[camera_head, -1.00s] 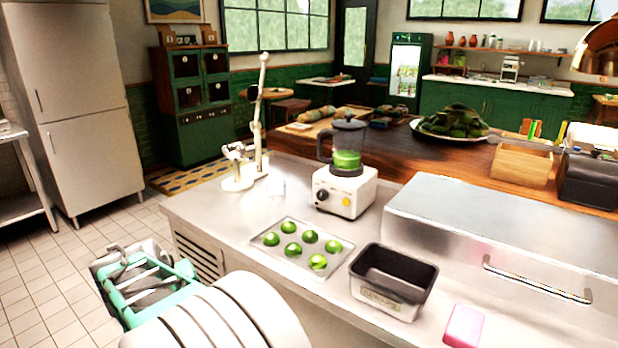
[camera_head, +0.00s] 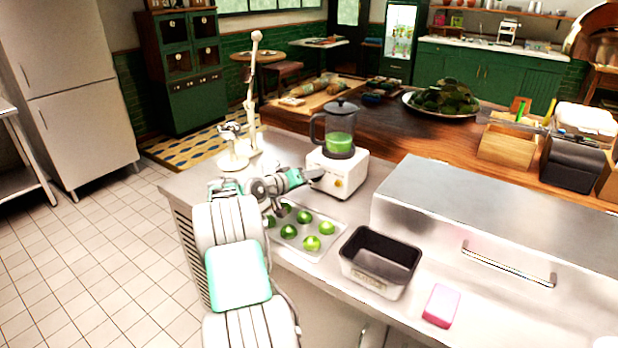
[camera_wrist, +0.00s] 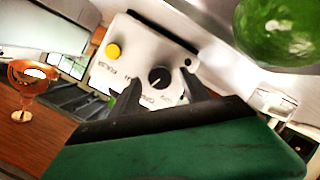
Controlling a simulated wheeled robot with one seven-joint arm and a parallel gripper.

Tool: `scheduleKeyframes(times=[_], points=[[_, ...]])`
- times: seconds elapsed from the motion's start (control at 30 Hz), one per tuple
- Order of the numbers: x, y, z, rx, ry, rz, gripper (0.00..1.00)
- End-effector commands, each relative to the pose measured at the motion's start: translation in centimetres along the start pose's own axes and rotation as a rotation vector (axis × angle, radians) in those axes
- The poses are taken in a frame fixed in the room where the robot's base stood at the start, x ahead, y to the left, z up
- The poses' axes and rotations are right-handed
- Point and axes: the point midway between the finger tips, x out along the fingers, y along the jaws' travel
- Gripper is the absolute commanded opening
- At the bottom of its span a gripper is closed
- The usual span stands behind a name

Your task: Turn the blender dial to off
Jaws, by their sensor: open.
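The blender (camera_head: 338,155) stands on the steel counter, with a white base and a jug holding green contents. In the wrist view its base (camera_wrist: 135,58) shows a black dial (camera_wrist: 159,77) with printing around it and a yellow button (camera_wrist: 113,50). My gripper (camera_head: 312,175) is at the front left of the base, in front of the dial, which it hides in the head view. In the wrist view the two dark fingers (camera_wrist: 155,95) are apart, one on either side below the dial. I cannot tell whether they touch it.
A tray (camera_head: 325,250) of green limes lies just below my gripper. A black loaf tin (camera_head: 380,262), a pink block (camera_head: 441,305) and a steel box with a handle (camera_head: 500,215) stand to the right. A white stand (camera_head: 240,150) is at the back left.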

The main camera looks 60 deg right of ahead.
Motion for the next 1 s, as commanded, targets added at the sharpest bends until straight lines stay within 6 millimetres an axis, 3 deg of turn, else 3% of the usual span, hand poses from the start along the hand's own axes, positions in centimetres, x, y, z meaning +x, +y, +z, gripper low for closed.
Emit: scheduleKeyframes(times=[0.2, 0.83, 1.0], points=[[0.01, 0.01, -0.04, 0.001, 0.0, -0.001, 0.53], [-0.02, -0.03, -0.02, 0.001, 0.0, -0.002, 0.01], [-0.03, -0.07, -0.02, -0.004, -0.001, -0.001, 0.0]])
